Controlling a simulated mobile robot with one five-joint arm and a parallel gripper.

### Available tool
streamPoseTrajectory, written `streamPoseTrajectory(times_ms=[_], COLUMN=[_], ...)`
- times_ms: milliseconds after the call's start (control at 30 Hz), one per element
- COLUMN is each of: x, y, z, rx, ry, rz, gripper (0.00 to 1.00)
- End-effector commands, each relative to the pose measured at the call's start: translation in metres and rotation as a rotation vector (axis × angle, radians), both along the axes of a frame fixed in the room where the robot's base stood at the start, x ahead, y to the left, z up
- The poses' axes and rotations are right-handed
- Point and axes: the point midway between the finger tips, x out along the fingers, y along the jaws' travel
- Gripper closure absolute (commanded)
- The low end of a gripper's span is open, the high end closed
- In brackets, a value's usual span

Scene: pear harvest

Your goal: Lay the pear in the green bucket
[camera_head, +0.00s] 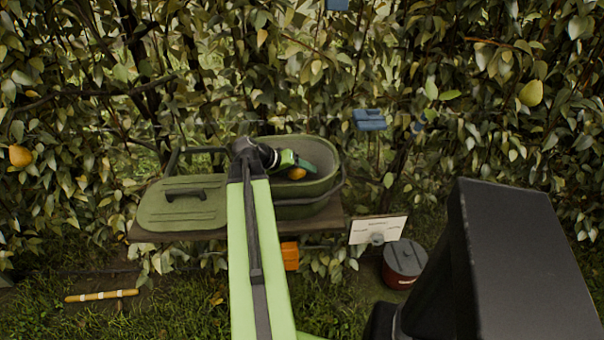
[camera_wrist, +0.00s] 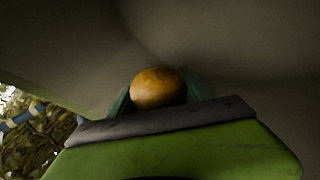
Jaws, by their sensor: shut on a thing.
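The pear (camera_head: 297,173) is small and yellow-orange, and my gripper (camera_head: 304,168) is shut on it. Both are within the rim of the green bucket (camera_head: 325,185), over its open inside. In the wrist view the pear (camera_wrist: 158,88) sits between the green fingers, with the grey bucket wall (camera_wrist: 235,45) around it. I cannot tell whether the pear touches the bucket's floor. My arm hides the bucket's left part in the head view.
The bucket stands on a wooden shelf (camera_head: 222,233). A green lid (camera_head: 180,207) with a dark handle lies left of it. A white sign (camera_head: 377,230) and a red-brown pot (camera_head: 404,262) with a grey lid are lower right. Leafy branches with pears (camera_head: 531,93) fill the background.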

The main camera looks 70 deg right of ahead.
Motion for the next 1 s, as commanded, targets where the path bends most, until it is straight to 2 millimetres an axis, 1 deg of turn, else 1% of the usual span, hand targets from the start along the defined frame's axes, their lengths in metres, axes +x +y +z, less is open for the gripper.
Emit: streamPoseTrajectory(times_ms=[33, 167, 200, 467, 533, 667, 900, 1000], x=[0.0, 0.0, 0.0, -0.001, -0.001, 0.0, 0.033, 0.045], y=[0.0, 0.0, 0.0, 0.0, 0.0, 0.0, 0.037, 0.049], z=[0.001, 0.001, 0.001, 0.001, 0.004, 0.022, 0.066, 0.08], rx=[0.0, 0.0, 0.0, 0.0, 0.0, 0.0, 0.0, 0.0], ry=[0.0, 0.0, 0.0, -0.001, -0.001, -0.001, 0.001, 0.001], rz=[0.0, 0.0, 0.0, -0.001, -0.001, -0.001, 0.001, 0.001], gripper=[0.42, 0.24, 0.22, 0.22, 0.22, 0.22, 0.22, 0.22])
